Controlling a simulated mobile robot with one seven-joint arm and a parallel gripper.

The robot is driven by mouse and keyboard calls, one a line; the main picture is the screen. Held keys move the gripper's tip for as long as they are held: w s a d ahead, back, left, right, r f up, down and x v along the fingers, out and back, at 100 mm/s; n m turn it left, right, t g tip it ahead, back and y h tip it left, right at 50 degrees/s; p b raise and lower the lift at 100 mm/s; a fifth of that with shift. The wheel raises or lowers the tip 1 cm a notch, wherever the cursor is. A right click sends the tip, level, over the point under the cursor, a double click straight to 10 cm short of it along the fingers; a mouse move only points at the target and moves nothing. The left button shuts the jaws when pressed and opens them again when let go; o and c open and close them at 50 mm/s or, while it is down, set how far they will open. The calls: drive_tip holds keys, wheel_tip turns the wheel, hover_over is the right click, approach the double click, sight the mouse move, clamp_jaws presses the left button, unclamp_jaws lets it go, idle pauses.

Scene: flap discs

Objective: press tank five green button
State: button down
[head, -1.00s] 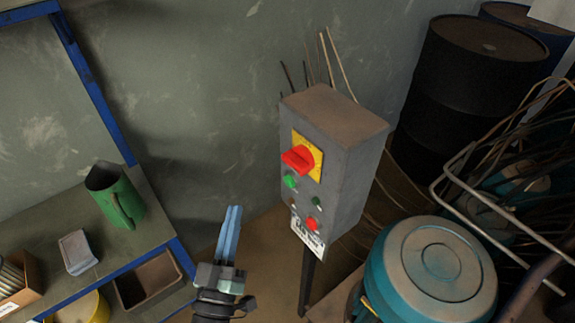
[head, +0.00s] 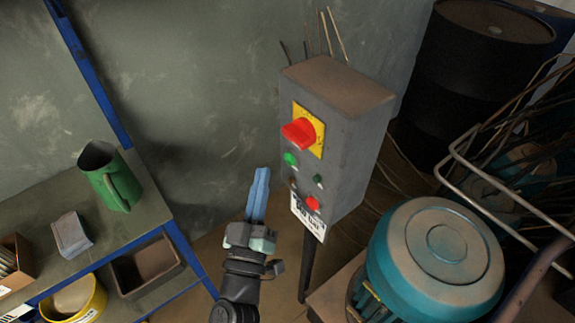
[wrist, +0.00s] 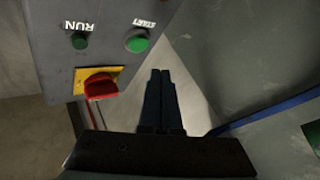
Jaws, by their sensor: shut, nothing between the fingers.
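A grey control box (head: 345,150) stands on a thin post in the middle of the head view. In the wrist view the bright green button (wrist: 137,40) is labelled START and the darker green one (wrist: 80,41) RUN. My gripper (head: 259,175) is shut and empty, its fingertips left of and slightly below the bright green button, apart from the box. In the wrist view my fingers (wrist: 160,75) point past the box's edge.
A teal motor-like drum (head: 435,260) stands at the lower right, with bent metal tubing (head: 490,180) behind it. Dark barrels (head: 480,80) are at the back right. A bench with a green jug (head: 112,180) and bins is at the left.

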sight(290, 159)
drive_tip(key=shift+w+d, duration=0.8)
drive_tip(key=shift+d, duration=0.25)
idle(1.4)
drive_tip(key=shift+w+d, duration=0.25)
drive_tip(key=shift+d, duration=0.05)
drive_tip(key=shift+w+d, duration=0.3)
drive_tip(key=shift+d, duration=0.15)
idle(0.9)
drive_tip(key=shift+s+a+p, duration=0.55)
drive_tip(key=shift+a+p, duration=0.1)
drive_tip(key=shift+a, duration=0.1)
